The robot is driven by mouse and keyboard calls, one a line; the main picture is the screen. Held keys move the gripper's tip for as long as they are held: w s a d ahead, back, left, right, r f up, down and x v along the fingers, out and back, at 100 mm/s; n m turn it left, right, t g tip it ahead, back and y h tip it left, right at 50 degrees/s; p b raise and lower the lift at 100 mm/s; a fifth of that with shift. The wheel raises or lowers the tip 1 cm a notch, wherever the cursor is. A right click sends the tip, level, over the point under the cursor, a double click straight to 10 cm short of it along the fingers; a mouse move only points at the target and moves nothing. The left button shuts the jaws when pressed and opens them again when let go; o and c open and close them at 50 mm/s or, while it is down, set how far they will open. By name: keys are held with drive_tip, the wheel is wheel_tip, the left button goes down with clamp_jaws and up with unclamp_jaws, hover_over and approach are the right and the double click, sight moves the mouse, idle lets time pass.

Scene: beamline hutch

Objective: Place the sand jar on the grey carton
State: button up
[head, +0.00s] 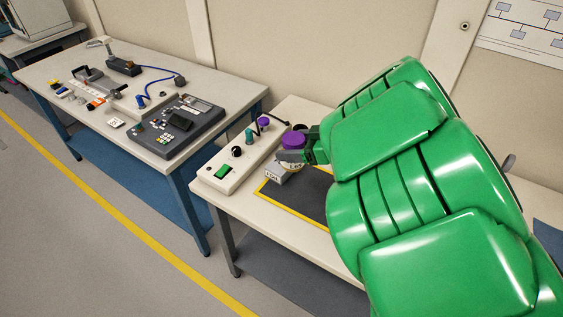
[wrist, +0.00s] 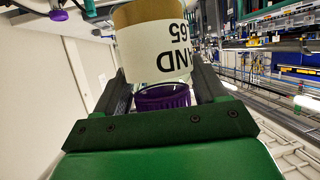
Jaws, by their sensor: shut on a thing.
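The sand jar has a purple lid (head: 292,139) and a white label; in the wrist view its label (wrist: 160,50) reads upside down, with "AND" and "65" visible. My gripper (head: 305,150) is shut on the jar near its lid, and the jar looks upright in the head view. The carton is not seen in the wrist view.
A white control box (head: 225,176) with a green switch and a black knob stands left of the carton. Another purple-topped item (head: 263,122) is close behind the jar. The dark mat with yellow border (head: 310,200) is partly hidden by my arm. A second table (head: 60,75) holds instruments.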

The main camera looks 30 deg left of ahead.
drive_tip(key=shift+w+a+f, duration=1.65)
drive_tip(key=shift+f, duration=0.5)
drive_tip(key=shift+w+a+f, duration=1.6)
drive_tip(key=shift+w+f, duration=0.1)
drive_tip(key=shift+f, duration=0.5)
drive_tip(key=shift+w+a+f, duration=1.65)
drive_tip(key=shift+f, duration=0.5)
drive_tip(key=o, duration=1.3)
drive_tip(key=shift+f, duration=0.1)
drive_tip(key=v, duration=1.2)
